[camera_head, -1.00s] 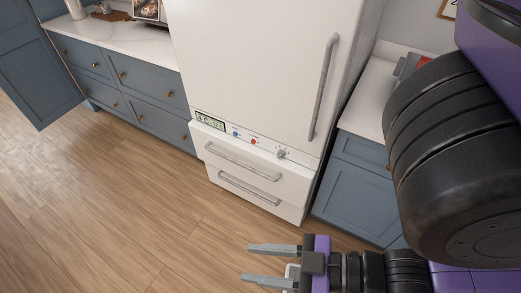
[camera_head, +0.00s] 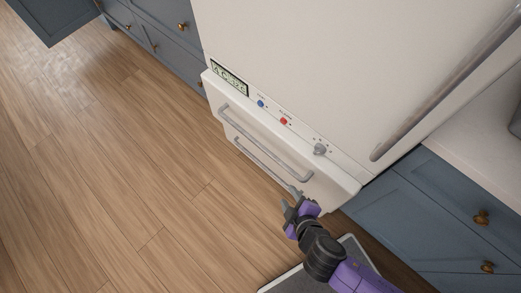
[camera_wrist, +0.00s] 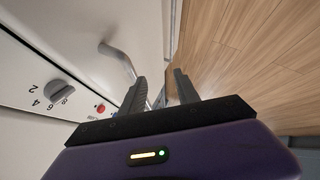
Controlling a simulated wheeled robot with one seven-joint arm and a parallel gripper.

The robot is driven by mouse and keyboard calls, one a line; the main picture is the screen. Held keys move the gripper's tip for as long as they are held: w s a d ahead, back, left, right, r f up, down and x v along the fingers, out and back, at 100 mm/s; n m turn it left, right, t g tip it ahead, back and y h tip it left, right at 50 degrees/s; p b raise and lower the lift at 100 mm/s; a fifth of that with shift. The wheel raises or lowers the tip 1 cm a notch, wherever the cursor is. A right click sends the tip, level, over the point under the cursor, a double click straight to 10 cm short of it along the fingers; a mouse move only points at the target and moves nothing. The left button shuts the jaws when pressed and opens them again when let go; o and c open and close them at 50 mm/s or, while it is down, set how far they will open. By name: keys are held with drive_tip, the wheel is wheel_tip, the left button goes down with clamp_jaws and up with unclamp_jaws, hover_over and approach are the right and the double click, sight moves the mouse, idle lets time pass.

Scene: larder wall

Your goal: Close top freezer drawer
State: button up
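The white top freezer drawer (camera_head: 285,147) is at the bottom of the fridge in the head view. Its front stands out a little from the fridge body, so it is partly open. Its grey bar handle (camera_head: 265,145) runs across the front, and a bar handle also shows in the wrist view (camera_wrist: 118,58). A lower drawer with its own handle (camera_head: 250,155) sits beneath. My gripper (camera_head: 292,200) is near the right end of the handles, low in front of the drawers. In the wrist view its fingers (camera_wrist: 161,78) are apart with nothing seen between them. Contact with a handle cannot be told.
Above the drawer is a control strip with a display (camera_head: 229,82), blue and red buttons and a knob (camera_head: 320,149). Blue cabinets (camera_head: 425,215) stand right of the fridge, with others at upper left. A dark mat (camera_head: 290,283) lies near my arm. The wooden floor at left is clear.

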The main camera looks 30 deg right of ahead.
drive_tip(key=w+a+f+n+h+b, duration=0.1)
drive_tip(key=w+f+h+b, duration=0.4)
drive_tip(key=w, duration=0.5)
drive_tip(key=m+t+h+b, duration=0.1)
drive_tip(key=h+b, duration=0.4)
approach(259, 143)
drive_tip(key=w+d+f, duration=0.2)
drive_tip(key=x, duration=0.6)
drive_tip(key=shift+w+d+r, duration=0.2)
drive_tip(key=shift+d, duration=0.2)
clamp_jaws()
